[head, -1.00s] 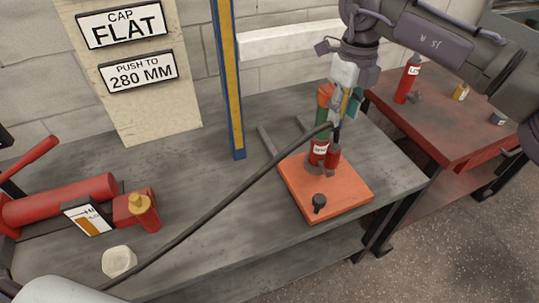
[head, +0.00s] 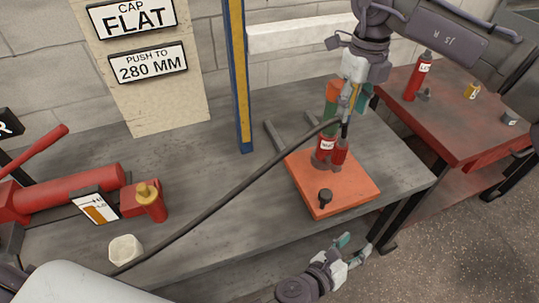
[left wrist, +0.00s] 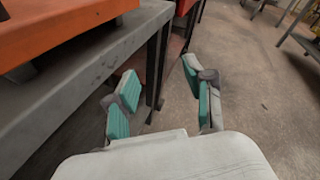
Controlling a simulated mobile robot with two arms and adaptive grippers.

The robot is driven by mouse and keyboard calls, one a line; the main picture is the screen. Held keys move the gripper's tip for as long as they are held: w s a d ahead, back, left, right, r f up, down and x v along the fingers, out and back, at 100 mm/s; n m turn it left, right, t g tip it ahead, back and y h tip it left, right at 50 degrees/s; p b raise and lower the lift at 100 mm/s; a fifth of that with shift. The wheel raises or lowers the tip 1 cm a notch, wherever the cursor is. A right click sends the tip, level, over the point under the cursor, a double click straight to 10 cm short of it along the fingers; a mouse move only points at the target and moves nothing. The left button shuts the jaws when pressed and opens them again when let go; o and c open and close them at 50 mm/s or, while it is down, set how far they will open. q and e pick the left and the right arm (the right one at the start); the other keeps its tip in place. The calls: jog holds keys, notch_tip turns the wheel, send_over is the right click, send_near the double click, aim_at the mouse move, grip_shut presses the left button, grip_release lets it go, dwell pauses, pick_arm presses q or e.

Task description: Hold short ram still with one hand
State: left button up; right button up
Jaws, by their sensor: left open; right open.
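The short ram (head: 326,147), a red cylinder with a white label, stands upright on an orange plate (head: 345,193) on the bench. A smaller red part (head: 341,152) stands close against its right side, under the hose end. My right gripper (head: 347,100) is above them, pointing down at the hose end; its fingers partly overlap what is behind, and contact cannot be told. My left gripper (head: 353,247) is open and empty, low in front of the bench edge, apart from the ram. In the left wrist view its two teal-padded fingers (left wrist: 160,100) are spread beside the bench.
A black hose (head: 225,200) crosses the grey bench (head: 240,225). A black knob (head: 325,196) stands on the plate. A red pump (head: 65,195) and a pale cap (head: 124,250) are at left. A red table (head: 450,120) stands at right. A blue-yellow post (head: 238,90) rises behind.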

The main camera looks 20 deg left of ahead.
pick_arm(q)
jog(key=w+a+r+m+t+h, duration=0.25)
jog(key=r+m, duration=0.25)
jog(key=r, duration=0.4)
jog(key=w+a+r+m+t+h, duration=0.15)
jog(key=w+r+m, duration=0.25)
jog(key=r, duration=0.6)
jog(key=w+a+r+m+t+h, duration=0.1)
jog(key=a+r+m, duration=0.25)
jog(key=m, duration=0.75)
jog(key=w+a+r+m+t+h, duration=0.15)
jog(key=a+m, duration=0.35)
jog(key=m, duration=0.6)
jog(key=n+g, duration=0.9)
jog(key=n, duration=1.4)
send_near(319, 142)
jog(key=shift+y, duration=0.45)
jog(key=x, duration=1)
jog(key=shift+d+r, duration=0.2)
jog(key=shift+r, duration=0.15)
jog(key=shift+s, duration=0.1)
jog(key=shift+c, duration=0.2)
